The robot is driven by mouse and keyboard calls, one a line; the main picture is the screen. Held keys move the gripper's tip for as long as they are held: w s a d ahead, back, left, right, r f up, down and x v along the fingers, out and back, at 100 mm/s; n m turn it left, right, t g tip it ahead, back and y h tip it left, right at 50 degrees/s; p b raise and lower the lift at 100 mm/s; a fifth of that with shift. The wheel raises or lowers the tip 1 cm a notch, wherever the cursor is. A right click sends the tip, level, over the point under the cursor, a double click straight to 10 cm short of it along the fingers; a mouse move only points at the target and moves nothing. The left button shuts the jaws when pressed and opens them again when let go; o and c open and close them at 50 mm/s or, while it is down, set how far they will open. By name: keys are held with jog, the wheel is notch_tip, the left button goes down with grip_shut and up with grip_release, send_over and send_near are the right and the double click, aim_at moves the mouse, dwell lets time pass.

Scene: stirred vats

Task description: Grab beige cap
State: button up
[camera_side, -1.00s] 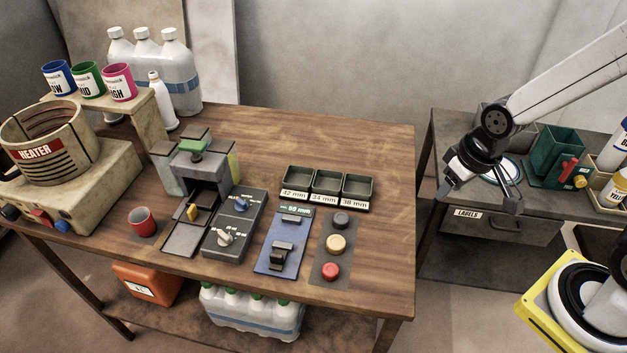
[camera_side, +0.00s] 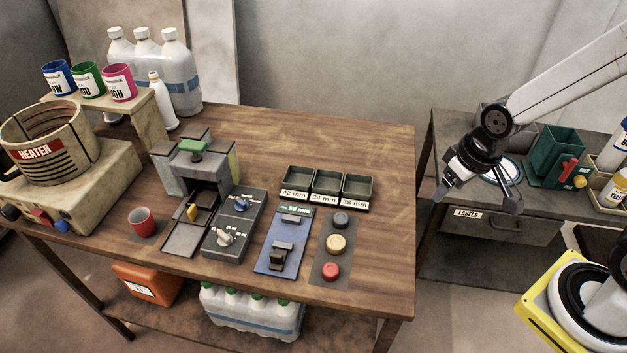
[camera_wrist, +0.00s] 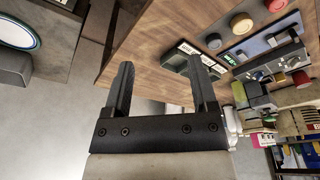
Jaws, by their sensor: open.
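The beige cap (camera_side: 336,243) lies on a dark grey strip near the table's front right. It is the middle of a row of three, between a dark cap (camera_side: 340,220) and a red cap (camera_side: 331,271). In the wrist view the beige cap (camera_wrist: 242,23) shows near the top, right of centre. My gripper (camera_side: 475,199) is to the right of the table, beyond its edge and well apart from the cap. In the wrist view my gripper (camera_wrist: 161,75) has its two fingers apart with nothing between them.
Left of the caps is a blue measuring device (camera_side: 283,245) with a display. Behind are three dark bins (camera_side: 326,184) with size labels. A grey dial box (camera_side: 234,225) and a press (camera_side: 197,165) stand further left. The table's right rear is clear.

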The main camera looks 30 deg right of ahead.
aim_at(340, 240)
dwell(0.3)
jog(key=w+a+f+m+g+y, duration=0.1)
jog(key=a+f+m+y, duration=0.2)
jog(key=m, duration=0.2)
jog(key=w+a+f+m+g+y, duration=0.1)
jog(key=a+f+m+y, duration=0.2)
jog(key=f+m+y, duration=0.1)
jog(key=w+a+f+m+g+y, duration=0.1)
jog(key=a+f+m+y, duration=0.2)
jog(key=m, duration=0.3)
jog(key=shift+f, duration=0.15)
jog(key=w+f+m+t+y, duration=0.1)
jog(key=w+f+m+t, duration=0.1)
jog(key=w+m, duration=0.1)
jog(key=w+m+t+y, duration=0.1)
jog(key=m, duration=0.1)
jog(key=shift+w+a+f+y, duration=0.1)
jog(key=shift+w+f+y, duration=0.1)
jog(key=shift+f+y, duration=0.15)
jog(key=shift+w+f+m+t, duration=0.4)
jog(key=shift+w+m+t, duration=0.25)
jog(key=shift+m+t, duration=0.15)
jog(key=shift+x, duration=1.15)
